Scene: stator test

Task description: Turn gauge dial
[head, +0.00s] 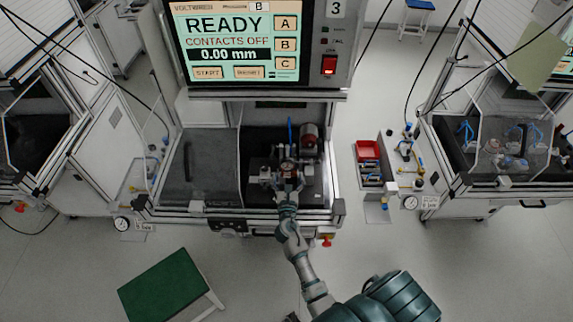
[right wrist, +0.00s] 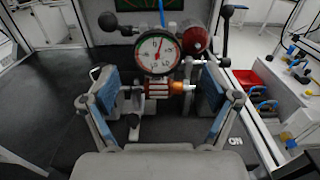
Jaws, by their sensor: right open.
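The gauge dial (right wrist: 157,50) has a round white face with a green and red rim and a red needle pointing up, slightly right. It stands upright in the right wrist view, just beyond my right gripper (right wrist: 158,88). The gripper's blue-padded fingers are spread wide, one on each side of a small part with copper-orange ends (right wrist: 158,88) below the dial. I cannot tell whether the pads touch anything. In the head view my right gripper (head: 288,183) reaches into the middle station, where the dial is too small to read. My left gripper is not in view.
A red cylinder (right wrist: 195,39) and black-knobbed levers (right wrist: 108,21) crowd the dial. A red bin (head: 367,150) stands to the right. The dark bed (head: 207,170) left of the fixture is mostly clear.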

